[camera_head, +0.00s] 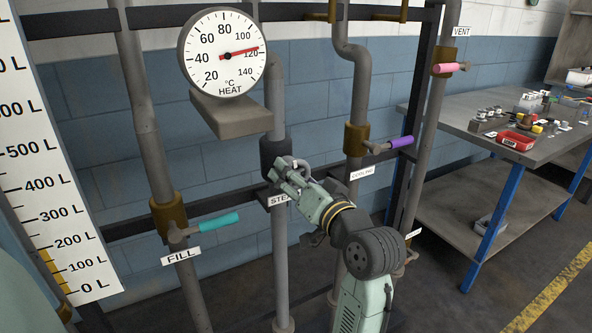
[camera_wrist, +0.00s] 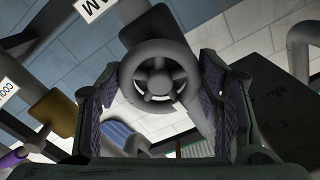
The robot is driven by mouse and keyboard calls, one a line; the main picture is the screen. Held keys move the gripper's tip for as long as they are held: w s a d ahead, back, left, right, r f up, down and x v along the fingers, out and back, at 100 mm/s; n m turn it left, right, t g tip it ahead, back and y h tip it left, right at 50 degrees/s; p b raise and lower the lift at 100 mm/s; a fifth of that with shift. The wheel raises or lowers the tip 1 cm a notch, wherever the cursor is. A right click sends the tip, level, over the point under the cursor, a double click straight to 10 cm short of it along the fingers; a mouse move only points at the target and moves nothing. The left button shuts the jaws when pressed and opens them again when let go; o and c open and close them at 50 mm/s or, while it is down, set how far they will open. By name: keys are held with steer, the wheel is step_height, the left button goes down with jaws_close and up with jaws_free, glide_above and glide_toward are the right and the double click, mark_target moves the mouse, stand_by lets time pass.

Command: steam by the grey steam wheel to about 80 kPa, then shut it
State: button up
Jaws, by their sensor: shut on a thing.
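The grey steam wheel (camera_wrist: 158,78) is a spoked ring on the STEAM pipe, at the middle of the wrist view. In the head view my arm partly hides it, below the dark valve body (camera_head: 276,157) and beside the partly covered STEAM label (camera_head: 279,200). My gripper (camera_head: 290,178) is shut on the wheel; in the wrist view its ridged finger pads (camera_wrist: 162,98) lie either side of the rim. The round gauge (camera_head: 222,54) reads °C HEAT, with its red needle a little below 120. No gauge marked in kPa is in view.
A teal FILL handle (camera_head: 218,224) is left of my gripper. A purple COOLING handle (camera_head: 401,142) is close on the right. A pink VENT handle (camera_head: 447,68) is farther right. A litre scale (camera_head: 52,180) stands left; a cluttered workbench (camera_head: 470,130) stands right.

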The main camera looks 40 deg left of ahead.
steer(key=shift+r+m+p, duration=0.1)
steer(key=shift+m+p, duration=0.25)
steer(key=shift+m, duration=0.25)
steer(key=o, duration=1.2)
steer(key=shift+c, duration=0.2)
steer(key=v, duration=0.7)
steer(key=shift+d, duration=0.25)
steer(key=shift+s, duration=0.1)
